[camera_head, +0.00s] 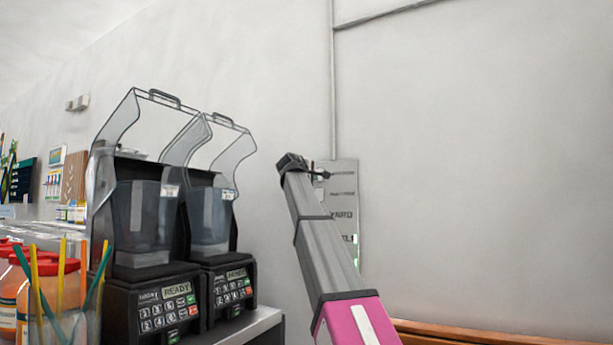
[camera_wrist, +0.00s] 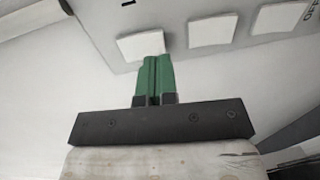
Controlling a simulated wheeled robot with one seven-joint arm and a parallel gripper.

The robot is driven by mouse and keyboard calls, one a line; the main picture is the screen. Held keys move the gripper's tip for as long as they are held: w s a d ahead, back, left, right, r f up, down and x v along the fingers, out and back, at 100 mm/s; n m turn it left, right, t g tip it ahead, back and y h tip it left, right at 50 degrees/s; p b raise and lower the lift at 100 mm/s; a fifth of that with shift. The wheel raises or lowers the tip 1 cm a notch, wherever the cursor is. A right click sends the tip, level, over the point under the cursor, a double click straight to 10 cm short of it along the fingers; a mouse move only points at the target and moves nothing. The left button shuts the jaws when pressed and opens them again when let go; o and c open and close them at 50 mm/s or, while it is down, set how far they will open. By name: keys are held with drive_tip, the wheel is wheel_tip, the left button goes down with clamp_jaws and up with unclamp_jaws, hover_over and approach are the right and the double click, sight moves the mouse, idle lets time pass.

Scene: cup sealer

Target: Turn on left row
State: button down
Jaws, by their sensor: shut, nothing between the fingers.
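A grey switch panel (camera_head: 344,205) is on the wall right of the machines, with rows of dark lettering and small green spots low on its right side. My arm hides part of its left side. In the wrist view the panel (camera_wrist: 100,35) shows white square switches: a left one (camera_wrist: 141,45), a middle one (camera_wrist: 209,31) and a right one (camera_wrist: 277,17), beside lettering that reads like "OFF". My gripper (camera_wrist: 154,62) has green fingers shut together and empty. Its tips overlap the lower edge of the left switch; I cannot tell whether they touch it.
Two black blenders with clear hoods, a left one (camera_head: 150,225) and a right one (camera_head: 212,215), stand on a counter left of my arm. Jars with red lids (camera_head: 66,266) and coloured straws (camera_head: 36,290) are at the lower left. The wall right of the panel is bare.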

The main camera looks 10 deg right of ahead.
drive_tip(key=shift+x, duration=1.25)
drive_tip(key=shift+w+d+f, duration=0.1)
drive_tip(key=shift+w+d, duration=0.05)
drive_tip(key=shift+w, duration=0.05)
drive_tip(key=f+v, duration=0.3)
drive_tip(key=v, duration=1)
drive_tip(key=shift+s+a, duration=0.25)
drive_tip(key=shift+s, duration=0.2)
drive_tip(key=shift+f, duration=0.2)
